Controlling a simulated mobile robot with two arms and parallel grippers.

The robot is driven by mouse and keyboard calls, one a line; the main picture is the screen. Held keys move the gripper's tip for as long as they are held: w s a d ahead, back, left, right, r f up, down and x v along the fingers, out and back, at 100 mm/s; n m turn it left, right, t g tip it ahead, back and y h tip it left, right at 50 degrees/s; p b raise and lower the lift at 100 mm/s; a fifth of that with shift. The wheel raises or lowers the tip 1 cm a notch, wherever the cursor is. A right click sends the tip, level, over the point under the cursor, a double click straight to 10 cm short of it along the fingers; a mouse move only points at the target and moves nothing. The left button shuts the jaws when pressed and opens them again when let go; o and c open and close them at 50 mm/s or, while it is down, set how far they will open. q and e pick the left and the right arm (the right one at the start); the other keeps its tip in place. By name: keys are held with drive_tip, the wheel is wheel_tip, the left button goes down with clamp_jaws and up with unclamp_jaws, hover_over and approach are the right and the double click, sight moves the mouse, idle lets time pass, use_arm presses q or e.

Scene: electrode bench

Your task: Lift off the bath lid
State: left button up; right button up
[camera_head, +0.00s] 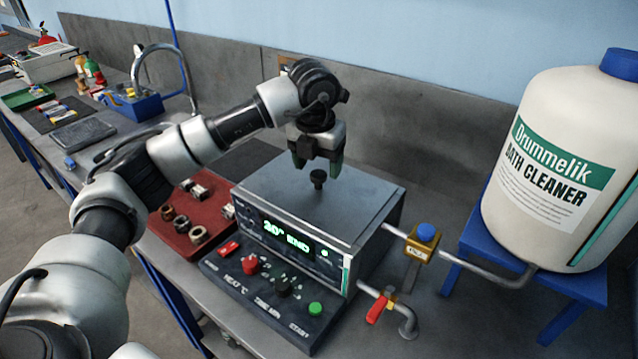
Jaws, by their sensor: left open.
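The bath (362,262) is a grey metal box with a green display reading "20" END" on its front. Its flat grey lid (362,205) lies on top, with a small black knob (318,178) standing up near the middle. My left gripper (318,166) points down over the lid, its two dark fingers apart just above and around the knob's top. From this angle I cannot tell whether the fingers touch the knob. My right gripper is not in view.
A large white cleaner drum (545,160) stands on a blue stand (480,238) at the right. A yellow valve (422,243) and a red-handled tap (378,306) stick out from the bath's right side. A red tray (180,240) with metal rings lies to the left.

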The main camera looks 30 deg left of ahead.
use_arm(q)
drive_tip(key=shift+f, duration=1.1)
drive_tip(key=shift+w+r, duration=0.1)
clamp_jaws()
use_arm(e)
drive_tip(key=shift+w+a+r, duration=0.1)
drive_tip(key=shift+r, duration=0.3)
